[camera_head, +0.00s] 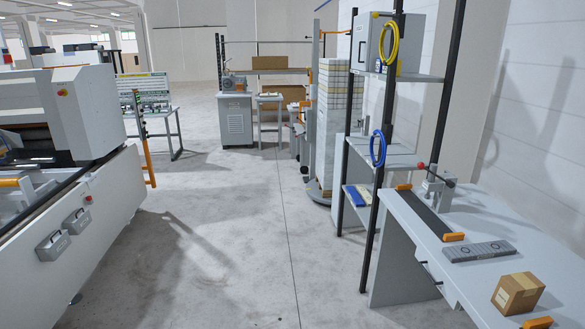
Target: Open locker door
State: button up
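No thing is plainly marked as a locker. A small grey cabinet (370,44) stands on the upper shelf of the rack at right; a black post and a yellow coil (396,43) partly hide its front. A grey floor cabinet (236,122) stands at the back, and its front looks closed. I cannot tell which of these is the locker. My gripper is not in view.
A workbench (415,222) at right carries a lever clamp (437,187), a cardboard box (517,293) and a grey bar (479,251). A blue coil (378,149) hangs on the rack. A large white machine (75,100) fills the left. The floor (235,235) between is clear.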

aim_at(363, 23)
jog(key=i+u, duration=0.1)
jog(key=i, duration=2)
